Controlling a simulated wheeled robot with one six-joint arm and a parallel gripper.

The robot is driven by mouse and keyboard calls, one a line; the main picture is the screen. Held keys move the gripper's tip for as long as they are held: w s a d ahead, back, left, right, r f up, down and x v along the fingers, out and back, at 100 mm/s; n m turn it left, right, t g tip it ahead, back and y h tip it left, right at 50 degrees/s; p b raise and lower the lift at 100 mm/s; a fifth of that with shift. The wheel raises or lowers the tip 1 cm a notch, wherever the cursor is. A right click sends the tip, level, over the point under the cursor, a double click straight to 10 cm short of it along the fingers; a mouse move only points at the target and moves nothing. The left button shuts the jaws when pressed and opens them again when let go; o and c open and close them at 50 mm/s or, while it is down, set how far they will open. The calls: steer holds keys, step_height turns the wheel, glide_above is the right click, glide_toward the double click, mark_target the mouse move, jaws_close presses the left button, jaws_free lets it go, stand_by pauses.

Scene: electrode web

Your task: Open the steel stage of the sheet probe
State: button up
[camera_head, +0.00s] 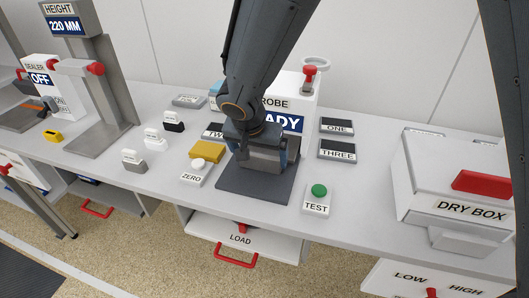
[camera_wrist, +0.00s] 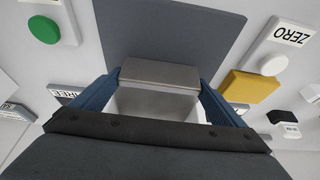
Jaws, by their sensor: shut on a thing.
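The sheet probe (camera_head: 307,97) is a white box at the back of the bench. Its sign ends in "ROBE" over a blue display ending in "ADY"; my arm hides the rest. My gripper (camera_head: 262,162) is low over a dark grey plate (camera_head: 255,191) in front of the probe. In the wrist view, the gripper (camera_wrist: 160,92) has its two blue fingers on either side of a grey metal block (camera_wrist: 160,73), which looks like the steel stage, and is shut on it. A paler face shows below the block's top edge. The block's far parts are hidden by the gripper.
A yellow block (camera_head: 206,152) and a ZERO button (camera_head: 194,171) stand left of the plate. A green TEST button (camera_head: 319,191) stands right. Tiles ONE (camera_head: 337,126) and THREE (camera_head: 337,150) lie behind it. The dry box (camera_head: 455,190) is far right.

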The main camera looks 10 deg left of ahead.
steer(key=s+b, duration=0.1)
steer(key=s, duration=0.2)
steer(key=s+b, duration=0.2)
steer(key=s, duration=0.1)
steer(key=s+a+b, duration=0.1)
steer(key=s, duration=0.2)
steer(key=shift+r, duration=0.1)
steer(key=o, duration=1.2)
steer(key=shift+s, duration=0.1)
steer(key=v, duration=0.7)
steer(key=shift+r, duration=0.35)
steer(key=shift+s, duration=0.15)
